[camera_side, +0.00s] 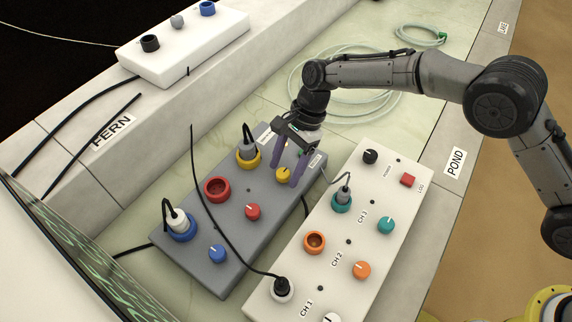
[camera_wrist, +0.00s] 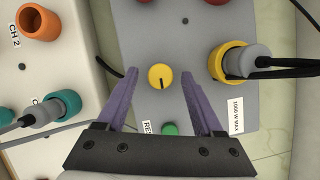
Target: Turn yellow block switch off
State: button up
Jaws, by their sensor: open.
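The grey block (camera_side: 236,238) carries blue, red and yellow sockets, each with a knob of its own colour. The yellow knob (camera_side: 283,174) has a dark pointer line; it also shows in the wrist view (camera_wrist: 160,77), where the line points down towards the gripper's base. The yellow socket (camera_side: 248,157) beside it holds a grey plug (camera_wrist: 243,60). My gripper (camera_side: 284,177) is open, its purple fingers on either side of the yellow knob; in the wrist view (camera_wrist: 157,78) there is a gap on both sides. I cannot tell how far down the fingertips reach.
A white panel (camera_side: 345,265) with channel sockets and knobs stands close on the right. A green button (camera_wrist: 170,129) lies near the gripper's base. A black cable (camera_side: 207,205) arches over the grey block. A white box (camera_side: 185,45) stands on the ledge at upper left.

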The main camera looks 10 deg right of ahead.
jog(key=shift+c, duration=0.3)
grip_shut()
dwell(0.3)
jog(key=n+g+h, duration=0.1)
jog(key=n, duration=0.2)
jog(key=shift+w+a+n, duration=0.1)
jog(key=shift+w+n, duration=0.05)
jog(key=shift+n, duration=0.15)
jog(key=shift+w+n+g+h, duration=0.1)
jog(key=shift+n+g+h, duration=0.35)
jog(key=shift+n, duration=1.15)
jog(key=shift+n+h, duration=0.25)
jog(key=shift+n, duration=0.15)
jog(key=shift+o, duration=0.3)
grip_release()
jog(key=shift+a, duration=0.1)
